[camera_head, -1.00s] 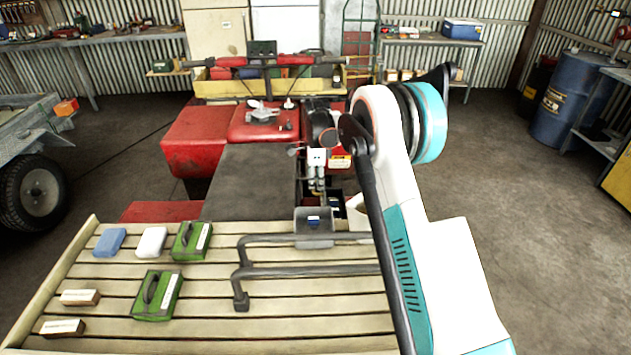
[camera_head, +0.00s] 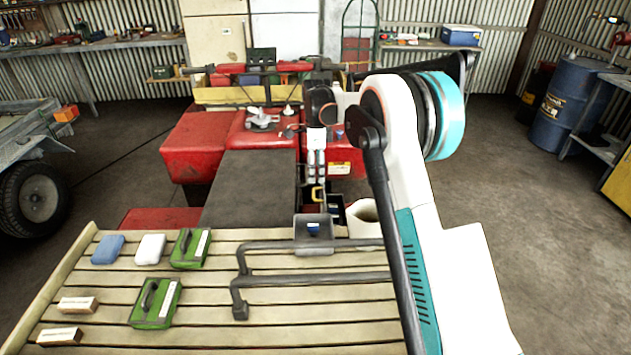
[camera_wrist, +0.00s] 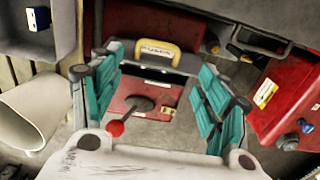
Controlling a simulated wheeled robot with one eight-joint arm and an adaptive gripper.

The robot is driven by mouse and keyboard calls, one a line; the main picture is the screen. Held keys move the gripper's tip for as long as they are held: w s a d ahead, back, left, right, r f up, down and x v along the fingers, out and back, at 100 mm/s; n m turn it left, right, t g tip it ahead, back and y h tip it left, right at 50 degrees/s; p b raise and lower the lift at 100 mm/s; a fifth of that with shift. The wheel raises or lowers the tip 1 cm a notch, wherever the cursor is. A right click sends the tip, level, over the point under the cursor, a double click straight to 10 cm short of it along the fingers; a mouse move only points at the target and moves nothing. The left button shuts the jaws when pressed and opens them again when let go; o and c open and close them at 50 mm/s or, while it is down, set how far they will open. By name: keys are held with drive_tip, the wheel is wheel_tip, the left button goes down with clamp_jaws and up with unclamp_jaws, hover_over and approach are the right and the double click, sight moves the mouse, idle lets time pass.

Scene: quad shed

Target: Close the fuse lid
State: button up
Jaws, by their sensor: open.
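A dark lid with a yellow handle (camera_wrist: 150,52) and a pale label lies ahead of my gripper (camera_wrist: 160,100) in the wrist view; I take it to be the fuse lid. A red panel and a black lever with a red knob (camera_wrist: 115,128) show between and below the fingers. I cannot tell the lid's exact angle or the gap to it.
A grey bin (camera_head: 315,246) and a white cup-like container (camera_head: 362,212) stand close by. Dark bars (camera_head: 310,280) cross the slatted rack (camera_head: 270,335). Green cases (camera_head: 156,303) and small blocks lie at left. Red quad bodywork (camera_wrist: 290,100) is at the right in the wrist view.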

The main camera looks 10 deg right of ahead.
wheel_tip(320, 180, up, 4)
drive_tip(key=shift+f, duration=0.1)
